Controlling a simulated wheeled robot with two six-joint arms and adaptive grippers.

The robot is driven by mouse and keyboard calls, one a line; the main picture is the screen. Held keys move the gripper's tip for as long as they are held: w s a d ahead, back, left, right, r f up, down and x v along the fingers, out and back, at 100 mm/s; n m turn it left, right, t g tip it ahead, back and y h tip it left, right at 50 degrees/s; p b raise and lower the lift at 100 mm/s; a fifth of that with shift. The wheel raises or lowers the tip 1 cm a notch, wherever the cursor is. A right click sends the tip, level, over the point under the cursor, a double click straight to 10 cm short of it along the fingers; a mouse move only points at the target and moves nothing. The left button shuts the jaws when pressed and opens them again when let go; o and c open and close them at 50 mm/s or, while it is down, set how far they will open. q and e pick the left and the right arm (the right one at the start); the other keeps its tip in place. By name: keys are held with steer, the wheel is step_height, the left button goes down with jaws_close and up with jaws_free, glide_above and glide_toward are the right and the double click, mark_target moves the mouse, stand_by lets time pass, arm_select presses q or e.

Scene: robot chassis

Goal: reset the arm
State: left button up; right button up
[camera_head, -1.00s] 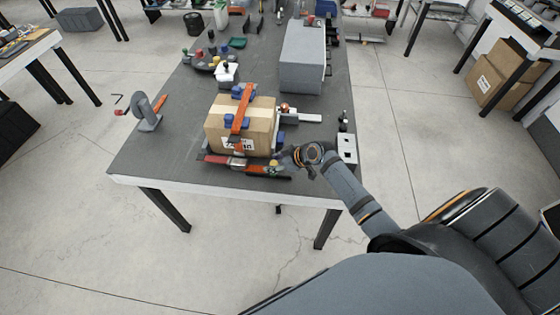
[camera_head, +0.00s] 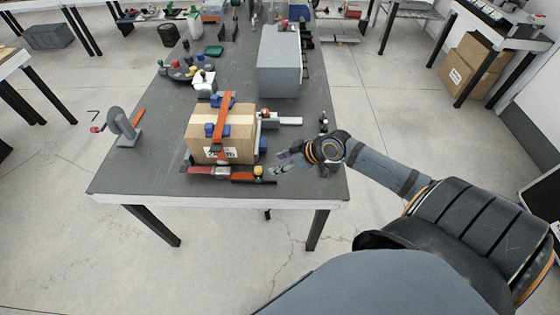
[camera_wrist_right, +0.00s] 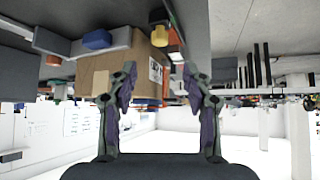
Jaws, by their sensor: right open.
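My right gripper (camera_head: 284,163) is over the near right part of the grey table (camera_head: 135,185), just right of a cardboard box. In the right wrist view its two fingers (camera_wrist_right: 160,85) stand apart with nothing held between them. The cardboard box (camera_head: 198,122) has an orange strap (camera_head: 222,125) and blue pieces on it. It also shows behind the fingers in the right wrist view (camera_wrist_right: 95,77). My left gripper is not in view.
A large grey box (camera_head: 279,62) stands further back on the table. A red clamp-like bar (camera_head: 205,171) lies in front of the cardboard box. A grey tape dispenser (camera_head: 123,127) is at the left. Open floor surrounds the table.

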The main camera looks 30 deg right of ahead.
steer(key=s+a+f+m+g+h, duration=0.1)
steer(key=s+a+f+g+h, duration=0.15)
steer(key=s+a, duration=0.45)
steer(key=s+d+r+m+g+h, duration=0.1)
steer(key=s+d+m+h, duration=0.3)
steer(key=s, duration=0.5)
step_height(320, 180, down, 25)
steer(key=s+d+m+g, duration=0.1)
steer(key=s+d+g, duration=0.1)
steer(key=s+d+f, duration=0.1)
steer(key=s+f, duration=1.6)
steer(key=s, duration=0.2)
steer(key=shift+f+g+y, duration=0.35)
steer(key=shift+g, duration=0.1)
